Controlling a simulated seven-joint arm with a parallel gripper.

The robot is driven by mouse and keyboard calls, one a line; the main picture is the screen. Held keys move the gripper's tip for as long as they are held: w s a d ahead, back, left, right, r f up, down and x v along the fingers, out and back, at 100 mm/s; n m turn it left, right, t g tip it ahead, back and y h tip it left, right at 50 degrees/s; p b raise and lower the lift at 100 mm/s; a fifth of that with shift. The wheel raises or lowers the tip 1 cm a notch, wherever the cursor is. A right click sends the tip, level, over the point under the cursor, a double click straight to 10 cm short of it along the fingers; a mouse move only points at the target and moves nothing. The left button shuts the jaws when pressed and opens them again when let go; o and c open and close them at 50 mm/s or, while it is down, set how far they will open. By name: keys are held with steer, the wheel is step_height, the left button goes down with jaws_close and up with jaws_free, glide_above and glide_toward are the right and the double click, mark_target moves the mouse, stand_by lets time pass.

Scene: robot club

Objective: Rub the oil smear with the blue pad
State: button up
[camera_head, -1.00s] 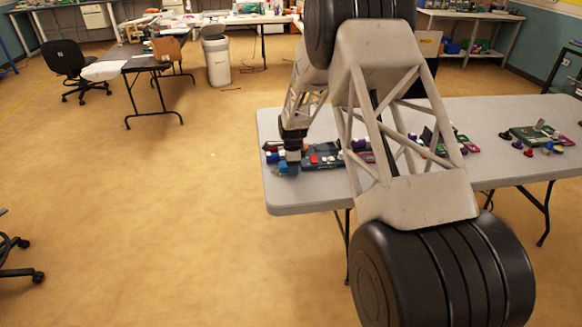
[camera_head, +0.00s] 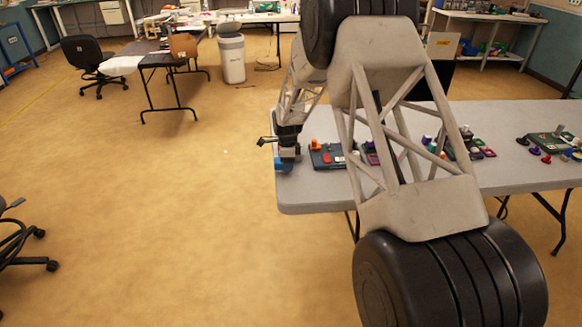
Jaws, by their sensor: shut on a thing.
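My gripper (camera_head: 287,155) is at the left end of the grey table (camera_head: 310,195), pointing down. It is shut on the blue pad (camera_head: 283,164), which shows as a small blue block low at its fingers, close to the tabletop. I cannot tell whether the pad touches the surface. No oil smear can be made out; the gripper and my arm cover part of the tabletop.
A dark board with red parts (camera_head: 327,157) lies right of the gripper, with an orange piece (camera_head: 315,144) by it. More boards and small coloured parts (camera_head: 550,145) lie further right. The table's front left corner is bare.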

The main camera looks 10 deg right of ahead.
steer(key=shift+r, duration=3.2)
